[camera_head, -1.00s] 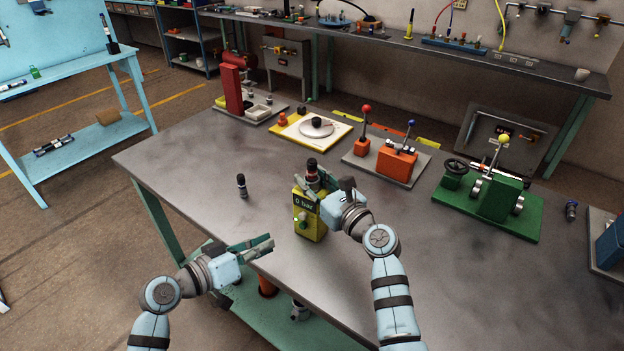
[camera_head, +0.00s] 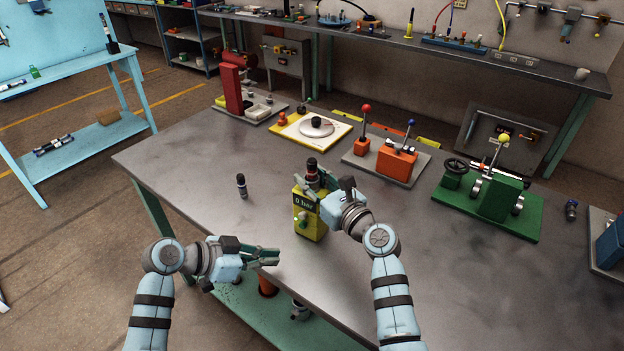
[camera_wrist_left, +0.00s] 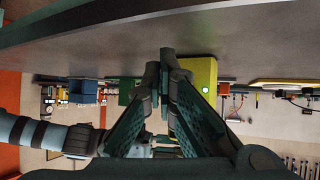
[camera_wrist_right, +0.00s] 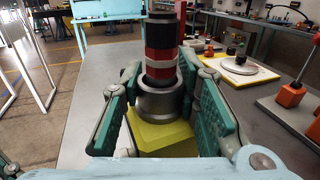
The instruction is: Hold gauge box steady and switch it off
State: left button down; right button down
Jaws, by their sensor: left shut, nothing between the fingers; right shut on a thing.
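The yellow gauge box (camera_head: 310,226) stands upright near the table's front edge, with a dark "0 bar" display and a light round knob on its front. My right gripper (camera_head: 324,184) is shut around the grey collar on top of the box; the collar (camera_wrist_right: 158,104) carries a black and red coupling (camera_wrist_right: 160,52) upright between the fingers. My left gripper (camera_head: 272,256) is shut and empty, left of and below the box front, apart from it. In the left wrist view the box (camera_wrist_left: 203,76) shows just right of the fingertips, with a small greenish-white round part on it.
A loose dark coupling (camera_head: 242,186) stands on the table left of the box. Behind are a red-knobbed lever unit (camera_head: 386,158), a yellow plate with a white disc (camera_head: 314,129) and a green handwheel unit (camera_head: 490,196).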

aim_at(303, 225)
pick_arm(q)
jog(key=shift+s+d+f+m, duration=0.1)
jog(key=shift+d+f+m, duration=0.1)
jog(key=shift+m, duration=0.3)
jog(key=w+d, duration=0.1)
jog(key=w, duration=0.1)
jog(key=w+d, duration=0.3)
jog(key=w, duration=0.2)
jog(key=shift+d, duration=0.15)
